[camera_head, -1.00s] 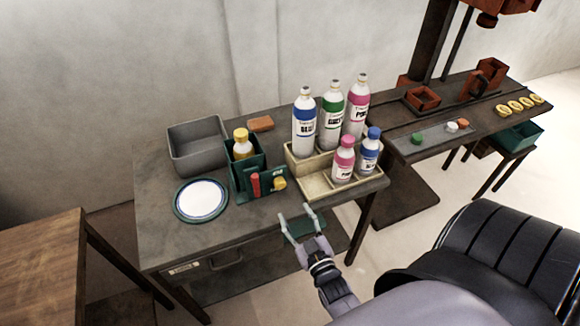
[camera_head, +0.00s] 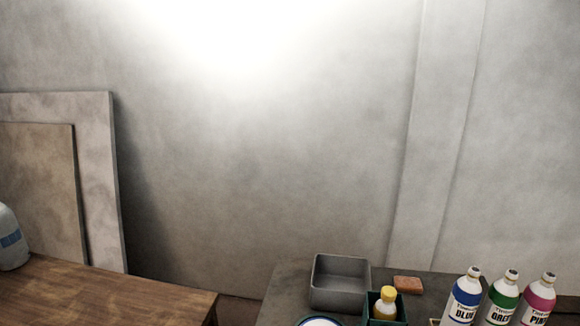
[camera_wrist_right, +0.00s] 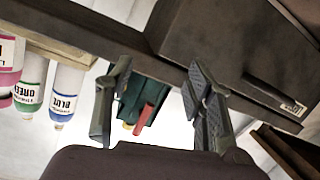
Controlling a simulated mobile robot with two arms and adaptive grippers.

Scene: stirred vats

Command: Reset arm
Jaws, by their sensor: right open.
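My right gripper (camera_wrist_right: 158,70) shows in the right wrist view, its two fingers spread wide with nothing between them. The table with its drawer front (camera_wrist_right: 245,60) appears upside down beyond the fingers. A green holder (camera_wrist_right: 128,108) with a red item (camera_wrist_right: 145,117) shows behind the gap between the fingers, apart from them. Neither gripper shows in the head view, and my left gripper is in no current view.
In the head view, a grey bin (camera_head: 341,281), an orange block (camera_head: 407,284), a yellow-capped bottle (camera_head: 386,303) and blue, green and pink bottles (camera_head: 504,298) stand on the grey table. A wooden table (camera_head: 100,295) is at left. Blue (camera_wrist_right: 65,95) and green bottles also show in the wrist view.

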